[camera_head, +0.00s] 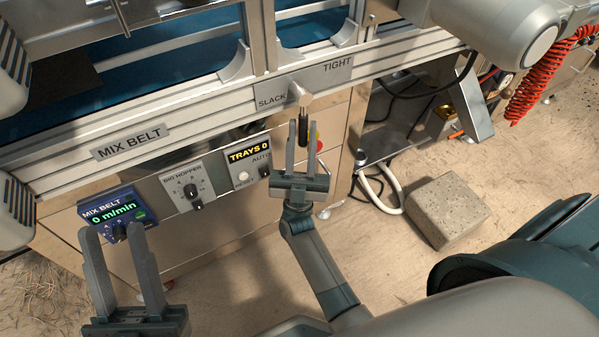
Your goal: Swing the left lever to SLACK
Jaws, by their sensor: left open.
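The lever (303,126) has a metal hub and a black grip that hangs down from a grey plate (335,79) marked SLACK at its left and TIGHT at its right. My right gripper (301,128) is just below the hub, its two fingers apart with the black grip showing between them. I cannot tell whether the fingers press on the grip. My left gripper (109,234) is open and empty at the lower left, in front of the MIX BELT display and well away from the lever.
A blue MIX BELT display (112,215), a BIG HOPPER knob panel (188,187) and a TRAYS panel (249,160) line the front below the rail. A red button (318,142) is close right of my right gripper. A concrete block (446,212) lies on the floor.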

